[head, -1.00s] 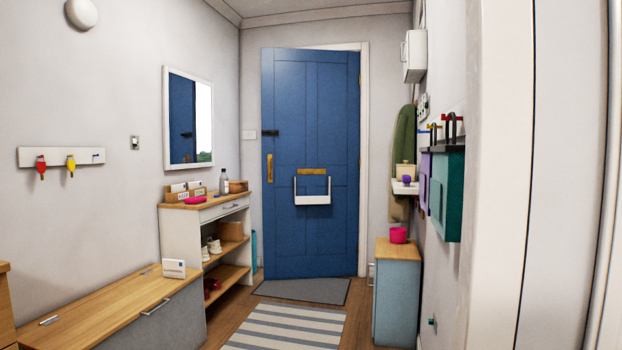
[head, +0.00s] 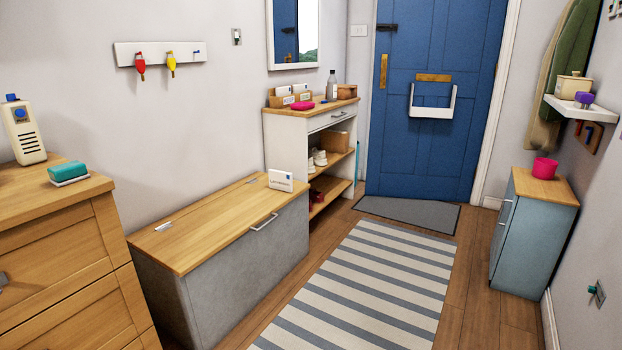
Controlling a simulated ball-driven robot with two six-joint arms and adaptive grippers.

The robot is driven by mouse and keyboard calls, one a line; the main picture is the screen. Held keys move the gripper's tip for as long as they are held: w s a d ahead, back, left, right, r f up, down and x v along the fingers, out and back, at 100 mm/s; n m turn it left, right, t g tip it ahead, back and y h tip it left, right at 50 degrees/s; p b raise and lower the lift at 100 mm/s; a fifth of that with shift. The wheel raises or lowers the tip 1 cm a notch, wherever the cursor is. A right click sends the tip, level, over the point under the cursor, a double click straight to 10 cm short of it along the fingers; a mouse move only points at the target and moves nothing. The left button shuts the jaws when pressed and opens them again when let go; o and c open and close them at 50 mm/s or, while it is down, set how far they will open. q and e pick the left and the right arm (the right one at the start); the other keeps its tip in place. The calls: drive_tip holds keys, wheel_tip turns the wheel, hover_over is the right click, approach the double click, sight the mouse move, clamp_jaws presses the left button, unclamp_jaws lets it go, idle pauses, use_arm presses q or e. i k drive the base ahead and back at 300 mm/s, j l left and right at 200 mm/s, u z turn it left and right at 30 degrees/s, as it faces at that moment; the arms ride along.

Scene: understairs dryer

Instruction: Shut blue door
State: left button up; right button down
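The blue door (head: 435,140) is at the back, its top cut off by the picture edge. It has a brass pull handle (head: 383,70) and a dark bolt (head: 387,28) by its left edge, a brass letter plate (head: 433,78) and a white wire-framed letter catcher (head: 432,108). The white frame (head: 499,110) shows along its right side only. Neither of my grippers is in view.
A striped rug (head: 365,285) and grey doormat (head: 408,213) lie before the door. A storage bench (head: 215,235), shelf unit (head: 290,135) and wooden drawers (head: 65,270) line the left. A blue-grey cabinet (head: 532,235) stands right. The middle floor is clear of upright obstacles.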

sight(434, 71)
drive_tip(key=i+l+u, duration=0.3)
drive_tip(key=i+l, duration=0.5)
drive_tip(key=i, duration=0.2)
drive_tip(key=i+l+u, duration=0.35)
drive_tip(key=i+l, duration=0.6)
drive_tip(key=i+l+u, duration=0.1)
drive_tip(key=i+l, duration=0.15)
drive_tip(key=i+l+u, duration=0.1)
drive_tip(key=l, duration=0.4)
drive_tip(key=i+l+u, duration=0.1)
drive_tip(key=i+l, duration=0.4)
drive_tip(key=l, duration=0.3)
drive_tip(key=i+l+u, duration=0.15)
drive_tip(key=l, duration=0.25)
drive_tip(key=i+l+u, duration=0.1)
drive_tip(key=l, duration=0.3)
drive_tip(key=i+l+u, duration=0.1)
drive_tip(key=i+l, duration=0.15)
drive_tip(key=l, duration=0.2)
drive_tip(key=i+l+u, duration=0.1)
drive_tip(key=l, duration=0.35)
